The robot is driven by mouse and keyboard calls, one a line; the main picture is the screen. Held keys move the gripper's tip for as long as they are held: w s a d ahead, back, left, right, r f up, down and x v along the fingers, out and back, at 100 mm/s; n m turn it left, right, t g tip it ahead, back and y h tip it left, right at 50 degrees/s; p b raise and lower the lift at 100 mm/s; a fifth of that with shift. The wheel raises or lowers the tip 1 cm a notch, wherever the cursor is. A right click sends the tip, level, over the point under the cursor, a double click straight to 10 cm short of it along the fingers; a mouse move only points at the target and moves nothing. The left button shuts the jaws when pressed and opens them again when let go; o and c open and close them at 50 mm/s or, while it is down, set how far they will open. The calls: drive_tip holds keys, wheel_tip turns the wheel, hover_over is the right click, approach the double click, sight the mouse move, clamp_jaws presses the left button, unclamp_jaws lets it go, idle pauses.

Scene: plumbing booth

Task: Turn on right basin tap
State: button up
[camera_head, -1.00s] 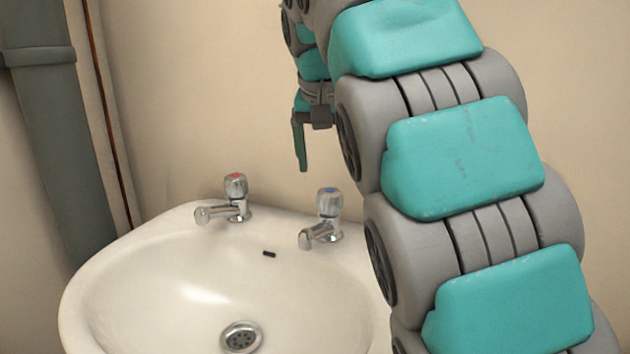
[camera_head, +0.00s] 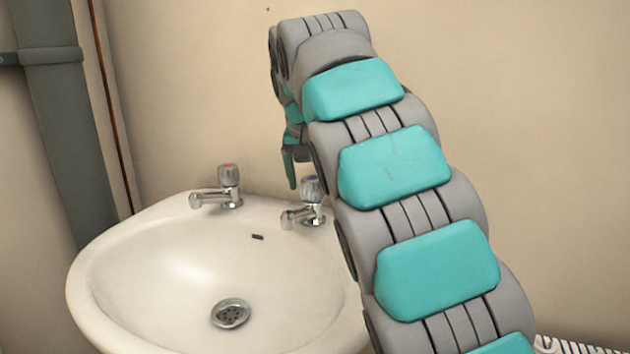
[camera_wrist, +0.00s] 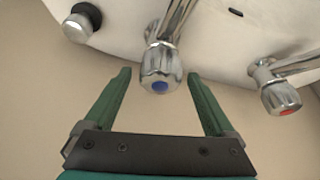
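The right basin tap (camera_head: 309,200) is chrome with a blue-marked knob and stands at the back right of the white basin (camera_head: 110,285). In the wrist view the blue-marked knob (camera_wrist: 160,70) lies just beyond and between the fingertips, with no contact visible. My gripper (camera_wrist: 160,78) is open, with one green finger to each side of the knob. In the head view one finger (camera_head: 289,168) hangs just above and left of the tap; the rest of the gripper is hidden behind my arm. The left tap (camera_head: 217,187) has a red-marked knob; it also shows in the wrist view (camera_wrist: 281,96).
A black-and-chrome fitting (camera_wrist: 82,22) sits on the basin at the wrist view's upper left. The drain (camera_head: 230,313) is clear. A thick grey pipe (camera_head: 60,120) runs down the left wall. A white ribbed item (camera_head: 565,346) shows at lower right.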

drive_tip(key=c, duration=1.3)
drive_tip(key=shift+c, duration=0.2)
drive_tip(key=shift+n, duration=0.3)
drive_tip(key=n+y+b, duration=0.1)
drive_tip(key=n, duration=0.1)
drive_tip(key=shift+f+n, duration=0.1)
drive_tip(key=shift+n, duration=0.2)
drive_tip(key=n+y, duration=0.1)
drive_tip(key=n, duration=0.1)
drive_tip(key=n+b, duration=0.1)
drive_tip(key=n, duration=0.1)
drive_tip(key=shift+a+n+y, duration=0.15)
drive_tip(key=shift+n+y, duration=0.15)
drive_tip(key=shift+y, duration=0.1)
drive_tip(key=n+g+y, duration=0.1)
drive_tip(key=n, duration=0.2)
drive_tip(key=shift+r, duration=0.2)
drive_tip(key=shift+s+n+g+y+p, duration=0.1)
drive_tip(key=shift+n+g+y+p, duration=0.4)
drive_tip(key=shift+n, duration=1)
